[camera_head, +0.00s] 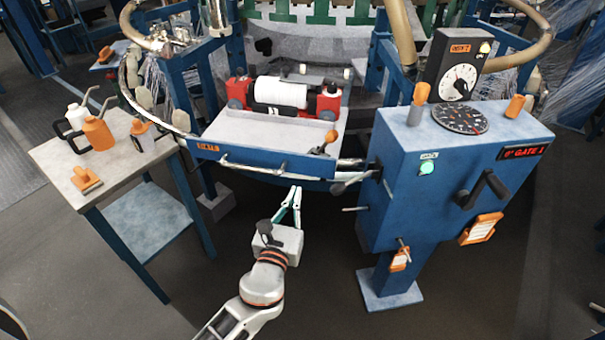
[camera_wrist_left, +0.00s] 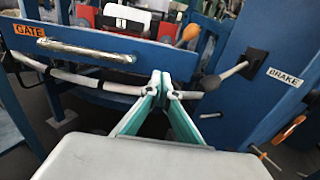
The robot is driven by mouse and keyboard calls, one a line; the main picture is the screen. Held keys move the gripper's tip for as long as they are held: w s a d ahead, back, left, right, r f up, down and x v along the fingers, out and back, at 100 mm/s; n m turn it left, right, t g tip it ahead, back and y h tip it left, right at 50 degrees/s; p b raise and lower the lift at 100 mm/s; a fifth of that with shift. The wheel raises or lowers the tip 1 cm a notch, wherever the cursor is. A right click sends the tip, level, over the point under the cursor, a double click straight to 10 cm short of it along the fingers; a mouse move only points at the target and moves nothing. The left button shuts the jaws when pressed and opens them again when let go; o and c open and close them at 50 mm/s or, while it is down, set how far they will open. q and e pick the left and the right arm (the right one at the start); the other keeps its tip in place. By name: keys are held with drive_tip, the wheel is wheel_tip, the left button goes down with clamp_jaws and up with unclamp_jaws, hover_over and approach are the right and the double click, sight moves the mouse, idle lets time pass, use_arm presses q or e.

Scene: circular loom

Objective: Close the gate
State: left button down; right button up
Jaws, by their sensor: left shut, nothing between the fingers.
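The gate (camera_head: 235,152) is a blue panel with an orange label at its left end. It spans the front of the loom bay, between the left frame and the blue cabinet. In the left wrist view the gate (camera_wrist_left: 110,58) carries a metal handle bar (camera_wrist_left: 85,50) on its front face. An orange-knobbed lever (camera_head: 328,143) stands at its right end. Whether the gate is latched, I cannot tell. My left gripper (camera_head: 297,190) is shut and empty, just below and in front of the gate's right half. It also shows in the left wrist view (camera_wrist_left: 160,78). My right gripper is out of view.
The blue control cabinet (camera_head: 400,190) stands right of the gate, with dials and a red-lettered display (camera_head: 523,152). A black-knobbed brake lever (camera_head: 345,186) sticks out toward the gate. A side table (camera_head: 55,155) with orange bottles stands at left. The floor in front is clear.

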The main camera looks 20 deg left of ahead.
sight(305, 166)
use_arm(q)
drive_tip(key=w, duration=0.7)
drive_tip(key=shift+w+a+f+b, duration=0.1)
drive_tip(key=shift+w+a+b, duration=0.1)
drive_tip(key=shift+b, duration=0.15)
drive_tip(key=shift+w, duration=0.6)
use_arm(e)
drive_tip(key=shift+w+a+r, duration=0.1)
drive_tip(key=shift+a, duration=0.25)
